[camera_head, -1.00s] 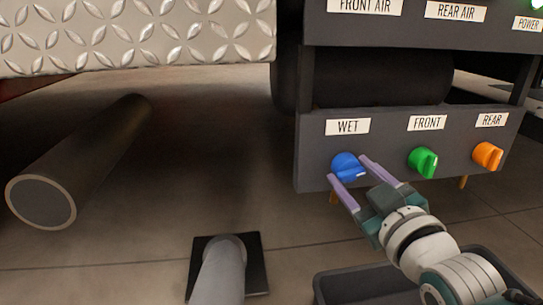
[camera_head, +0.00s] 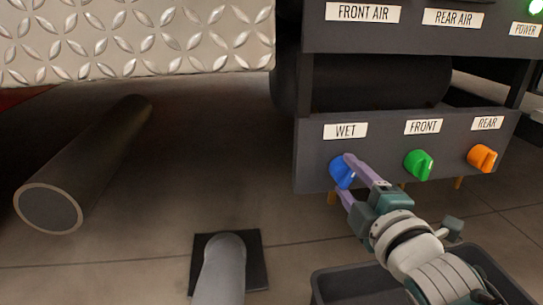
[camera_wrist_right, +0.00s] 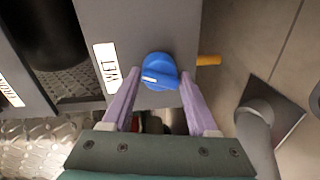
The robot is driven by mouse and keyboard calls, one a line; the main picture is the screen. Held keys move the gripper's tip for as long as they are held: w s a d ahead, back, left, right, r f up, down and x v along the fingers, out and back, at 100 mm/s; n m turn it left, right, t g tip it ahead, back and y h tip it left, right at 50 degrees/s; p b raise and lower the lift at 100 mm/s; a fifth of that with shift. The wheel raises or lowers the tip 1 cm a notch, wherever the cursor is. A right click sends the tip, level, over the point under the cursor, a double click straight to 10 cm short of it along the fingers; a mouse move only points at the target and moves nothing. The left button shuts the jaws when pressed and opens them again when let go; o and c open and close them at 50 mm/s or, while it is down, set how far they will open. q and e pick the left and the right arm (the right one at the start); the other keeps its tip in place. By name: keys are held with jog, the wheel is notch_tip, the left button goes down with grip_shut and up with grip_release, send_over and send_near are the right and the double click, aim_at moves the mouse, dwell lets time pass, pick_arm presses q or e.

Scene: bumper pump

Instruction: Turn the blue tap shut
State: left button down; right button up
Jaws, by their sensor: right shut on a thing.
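The blue tap (camera_head: 341,172) is a round knob with a ridged handle, low on the dark panel under the WET label (camera_head: 345,131). My right gripper (camera_head: 347,178) is at the tap, with its two lilac fingers on either side of it and shut on it. In the right wrist view the blue tap (camera_wrist_right: 159,72) sits between the fingertips, with a pale mark on its handle. The exact contact of the fingertips is hard to see. My left gripper is not in view.
A green tap (camera_head: 418,164) and an orange tap (camera_head: 481,158) stand to the right on the same panel (camera_head: 385,170). A dark open bin (camera_head: 345,284) is below my right arm. A thick pipe (camera_head: 85,170) lies at the left.

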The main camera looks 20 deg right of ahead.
jog(key=n, duration=0.2)
jog(key=shift+w+r+n+b, duration=0.1)
jog(key=shift+r+n+b, duration=0.05)
jog(key=shift+n+b, duration=0.2)
jog(key=shift+n, duration=0.75)
jog(key=shift+r, duration=0.15)
jog(key=o, duration=1.2)
jog(key=shift+o, duration=0.3)
jog(key=shift+h, duration=0.3)
jog(key=shift+f, duration=0.2)
jog(key=shift+d, duration=0.1)
